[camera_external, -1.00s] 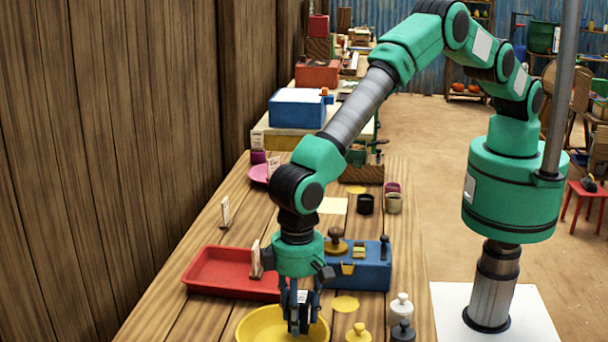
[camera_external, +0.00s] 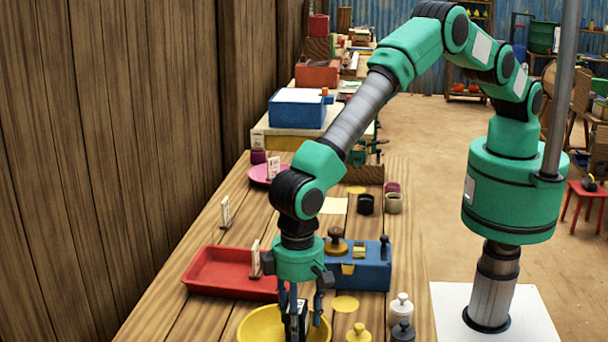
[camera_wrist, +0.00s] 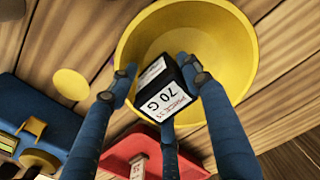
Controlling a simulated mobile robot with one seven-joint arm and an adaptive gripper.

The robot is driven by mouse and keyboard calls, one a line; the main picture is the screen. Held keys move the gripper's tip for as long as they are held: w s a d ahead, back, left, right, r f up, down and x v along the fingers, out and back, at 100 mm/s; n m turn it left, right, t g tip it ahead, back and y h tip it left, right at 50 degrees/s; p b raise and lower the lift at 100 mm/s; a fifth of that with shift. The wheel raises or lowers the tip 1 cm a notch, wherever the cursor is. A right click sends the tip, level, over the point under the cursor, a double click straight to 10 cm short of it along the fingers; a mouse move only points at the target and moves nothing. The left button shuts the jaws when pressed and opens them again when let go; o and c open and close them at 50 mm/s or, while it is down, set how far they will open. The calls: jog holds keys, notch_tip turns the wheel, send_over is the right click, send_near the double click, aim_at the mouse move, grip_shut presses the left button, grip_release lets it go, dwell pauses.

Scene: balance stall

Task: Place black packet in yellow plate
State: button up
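The black packet (camera_external: 303,318) with a white "70 G" label (camera_wrist: 173,100) is inside the yellow plate (camera_external: 256,325), tilted in the wrist view. The plate's wide bowl also fills the upper middle of the wrist view (camera_wrist: 222,38). My gripper (camera_external: 301,306) is over the plate with its blue fingers spread to either side of the packet. In the wrist view my gripper (camera_wrist: 160,88) has fingertips around the packet; the right one is very close to it or touching. The packet's underside and its contact with the plate are hidden.
A blue box (camera_external: 372,275) with brass weights stands behind right. White, yellow and dark knobbed weights (camera_external: 401,308) stand close to the plate's right.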

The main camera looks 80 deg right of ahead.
jog(key=shift+r, duration=0.1)
notch_tip(320, 180, up, 13)
jog(key=shift+d+f+p, duration=0.1)
jog(key=shift+f+p, duration=0.1)
jog(key=shift+p, duration=0.5)
dwell(0.5)
dwell(0.4)
